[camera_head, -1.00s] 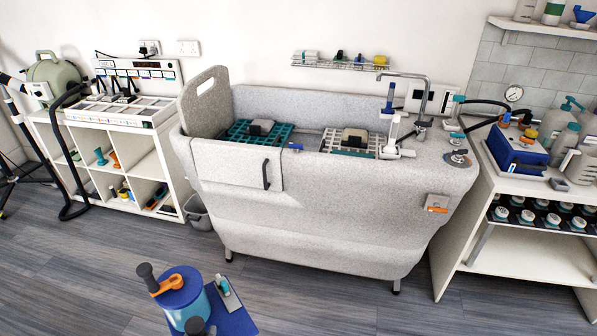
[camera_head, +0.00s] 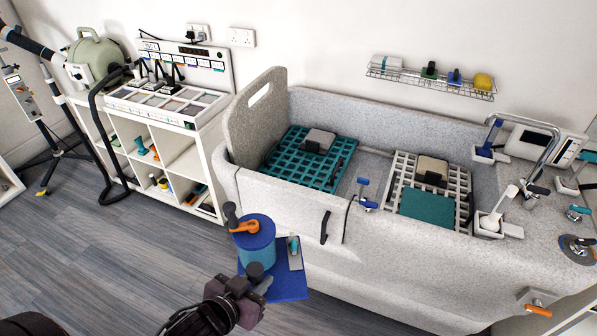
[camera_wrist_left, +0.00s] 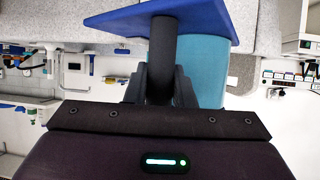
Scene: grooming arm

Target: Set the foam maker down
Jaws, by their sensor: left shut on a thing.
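The foam maker (camera_head: 256,254) has a teal cylinder, a blue lid with an orange crank and dark knob, and a blue base plate. It is upright in the head view, in front of the tub's left part. My left gripper (camera_head: 254,284) is shut on its dark grey post, at the near side of the cylinder. In the left wrist view the post (camera_wrist_left: 162,62) stands between my fingers, with the teal cylinder (camera_wrist_left: 203,68) behind and the blue plate (camera_wrist_left: 160,17) at the top. The foam maker's underside is hidden in the head view. My right gripper is not in view.
The grey tub (camera_head: 400,263) holds a teal grate (camera_head: 283,163) and a white grate (camera_head: 404,172) with a teal pad. A white shelf unit (camera_head: 185,160) with a tool station on top stands left. A wire rack (camera_head: 430,82) hangs above the tub. Bare floor shows at lower left.

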